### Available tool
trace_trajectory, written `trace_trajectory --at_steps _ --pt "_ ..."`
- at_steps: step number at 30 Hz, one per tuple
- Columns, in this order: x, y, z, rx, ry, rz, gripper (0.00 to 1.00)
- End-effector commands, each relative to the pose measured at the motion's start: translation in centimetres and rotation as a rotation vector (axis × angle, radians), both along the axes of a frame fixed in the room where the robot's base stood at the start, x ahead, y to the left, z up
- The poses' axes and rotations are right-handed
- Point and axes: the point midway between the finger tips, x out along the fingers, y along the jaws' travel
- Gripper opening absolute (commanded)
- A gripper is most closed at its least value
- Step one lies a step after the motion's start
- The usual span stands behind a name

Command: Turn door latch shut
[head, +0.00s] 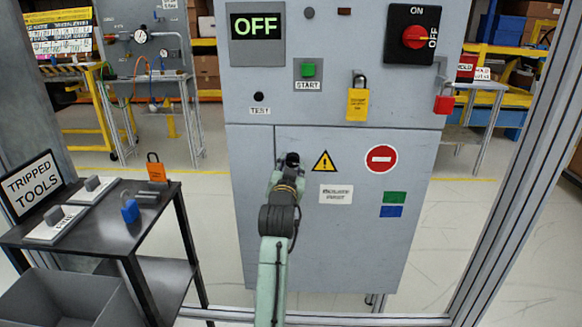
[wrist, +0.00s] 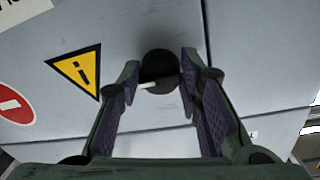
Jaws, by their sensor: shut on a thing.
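The door latch (wrist: 157,68) is a round black knob with a white pointer mark on the grey cabinet door (head: 335,235). In the wrist view the white mark lies nearly level, to the left of the knob's middle. My gripper (wrist: 160,80) has one finger on each side of the knob and is shut on it. In the head view my gripper (head: 288,172) reaches the door's upper left part, and it hides most of the latch there.
The panel above carries a lit OFF display (head: 257,26), a green start button (head: 308,70), a red rotary switch (head: 414,37) and a yellow padlock tag (head: 357,104). A black tool cart (head: 105,238) stands at the left. A metal post (head: 520,165) rises at the right.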

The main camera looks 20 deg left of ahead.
Motion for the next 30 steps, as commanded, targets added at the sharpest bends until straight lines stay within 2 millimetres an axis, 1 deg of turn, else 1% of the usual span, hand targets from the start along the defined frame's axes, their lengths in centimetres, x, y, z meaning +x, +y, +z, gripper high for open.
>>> trace_trajectory --at_steps 8,14,30 --pt "0.02 -0.06 0.02 -0.038 -0.01 -0.001 0.05" --pt "0.05 -0.15 0.01 -0.142 -0.04 -0.001 0.05" --pt "0.12 -0.39 0.05 -0.619 -0.176 -0.002 0.05"
